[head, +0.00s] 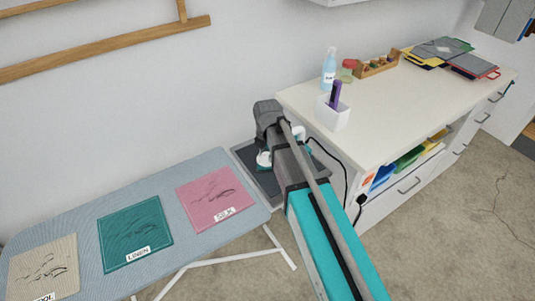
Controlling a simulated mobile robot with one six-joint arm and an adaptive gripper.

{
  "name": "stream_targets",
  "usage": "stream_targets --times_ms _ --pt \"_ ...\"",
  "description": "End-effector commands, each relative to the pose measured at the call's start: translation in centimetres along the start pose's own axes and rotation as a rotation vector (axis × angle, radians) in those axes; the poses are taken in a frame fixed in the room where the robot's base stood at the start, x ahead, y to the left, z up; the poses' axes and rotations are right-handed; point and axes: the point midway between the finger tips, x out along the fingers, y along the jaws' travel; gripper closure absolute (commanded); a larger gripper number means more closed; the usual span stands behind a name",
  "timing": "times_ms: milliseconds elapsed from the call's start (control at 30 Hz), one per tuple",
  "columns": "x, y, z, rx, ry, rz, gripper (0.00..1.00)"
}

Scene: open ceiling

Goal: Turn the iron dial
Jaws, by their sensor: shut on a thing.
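The iron (263,158), white and teal, sits on a dark grey rest (247,158) at the right end of the ironing board (90,201). My arm covers most of it; a white part shows to the right of my arm. My gripper (273,142) is down at the iron, mostly hidden by my own wrist and arm. It is shut on a part of the iron. The dial and my fingertips cannot be made out, so the dial's setting cannot be told.
Pink, teal and beige labelled fabric squares (215,197) lie on the board. A white cabinet (400,100) stands close to the right of my arm, with a white cup (333,116) and a bottle (329,70) near its edge. A black cord (345,178) hangs beside it.

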Motion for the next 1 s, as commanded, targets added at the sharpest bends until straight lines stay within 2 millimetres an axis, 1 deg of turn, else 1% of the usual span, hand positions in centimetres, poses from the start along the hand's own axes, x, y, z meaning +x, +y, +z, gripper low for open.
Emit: stream_targets --times_ms 700,1000 --pt "0.00 0.17 -0.06 0.660 -0.010 0.001 1.00" --pt "0.00 0.19 -0.04 0.889 -0.014 0.001 1.00"
